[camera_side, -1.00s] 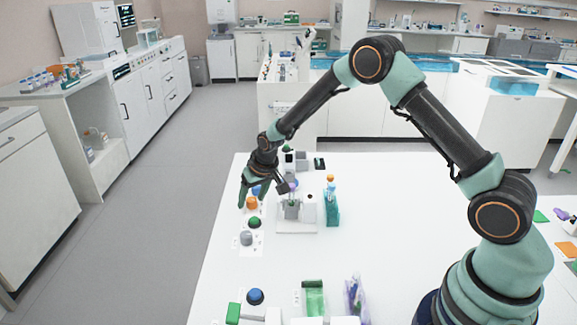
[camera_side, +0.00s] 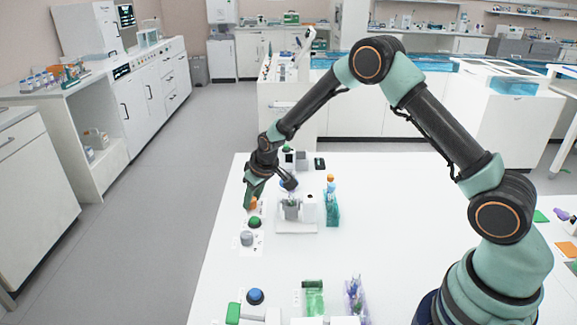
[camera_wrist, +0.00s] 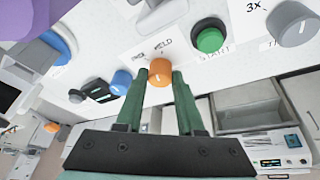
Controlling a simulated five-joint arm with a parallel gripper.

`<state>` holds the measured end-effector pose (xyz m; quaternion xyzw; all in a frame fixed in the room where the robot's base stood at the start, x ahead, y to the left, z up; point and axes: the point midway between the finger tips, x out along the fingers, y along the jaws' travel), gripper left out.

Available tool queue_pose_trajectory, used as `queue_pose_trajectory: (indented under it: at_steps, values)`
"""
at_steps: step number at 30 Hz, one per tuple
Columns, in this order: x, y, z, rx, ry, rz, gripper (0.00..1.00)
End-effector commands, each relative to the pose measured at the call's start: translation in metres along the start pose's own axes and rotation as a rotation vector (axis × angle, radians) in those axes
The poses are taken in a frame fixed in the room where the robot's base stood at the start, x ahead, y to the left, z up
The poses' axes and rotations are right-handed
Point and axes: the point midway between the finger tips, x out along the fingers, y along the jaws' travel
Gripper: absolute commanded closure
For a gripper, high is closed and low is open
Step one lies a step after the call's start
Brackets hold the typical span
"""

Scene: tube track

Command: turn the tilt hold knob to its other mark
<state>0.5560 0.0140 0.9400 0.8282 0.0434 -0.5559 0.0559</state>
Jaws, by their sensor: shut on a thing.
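The orange knob (camera_wrist: 160,72) stands on a white label panel (camera_wrist: 180,45) in the wrist view. Two small marks are printed beside it; one appears to read HELD, the other is hard to read. A small pale line shows on the knob's face. My gripper (camera_wrist: 159,78) is shut on the orange knob, with one green finger on each side of it. In the side view my gripper (camera_side: 249,204) points down at the panel, and the orange knob (camera_side: 254,203) is partly hidden by the fingers.
A green START button (camera_wrist: 209,40) and a grey knob (camera_wrist: 292,22) lie to the right of the orange knob in the wrist view. A blue knob (camera_wrist: 121,82) is close on its left. A teal tube rack (camera_side: 332,212) stands on the table.

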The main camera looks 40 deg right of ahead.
Motion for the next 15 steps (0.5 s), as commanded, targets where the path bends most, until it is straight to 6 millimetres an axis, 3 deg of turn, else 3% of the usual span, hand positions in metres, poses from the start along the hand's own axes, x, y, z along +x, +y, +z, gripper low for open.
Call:
queue_pose_trajectory:
  at_steps: [14,15]
  values:
    - [-0.0003,0.0026,-0.0016,-0.081,0.000,0.002,1.00]
    - [-0.0003,0.0027,-0.0015,-0.080,0.000,0.002,0.47]
